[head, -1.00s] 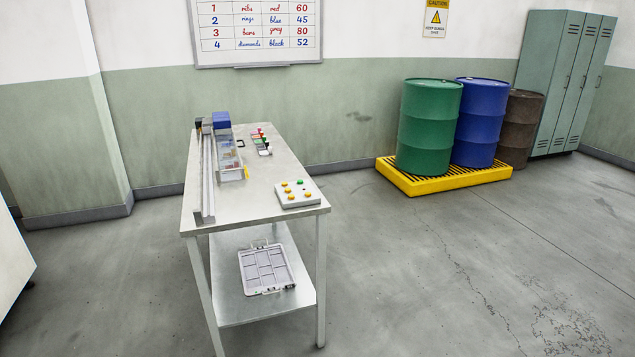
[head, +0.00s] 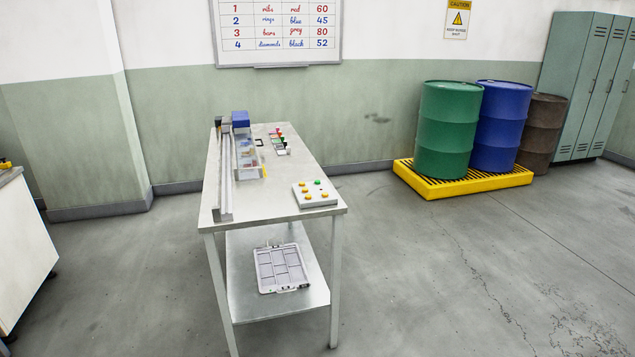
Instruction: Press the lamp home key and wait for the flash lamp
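A white key box (head: 314,194) with several yellow keys and a green one sits at the near right corner of the metal table (head: 285,211). The markings on its keys are too small to read, so I cannot tell which is the lamp home key. A gantry rail (head: 224,175) runs along the table's left side, with a blue block (head: 240,119) at its far end and a clear-walled unit (head: 249,158) beside it. I cannot make out a lit flash lamp. Neither of my grippers is in view.
Small coloured parts (head: 279,139) stand at the table's far right. A compartment tray (head: 281,268) lies on the lower shelf. Drums stand on a yellow pallet (head: 463,182) at right. A white cabinet (head: 22,250) is at left. The floor between is clear.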

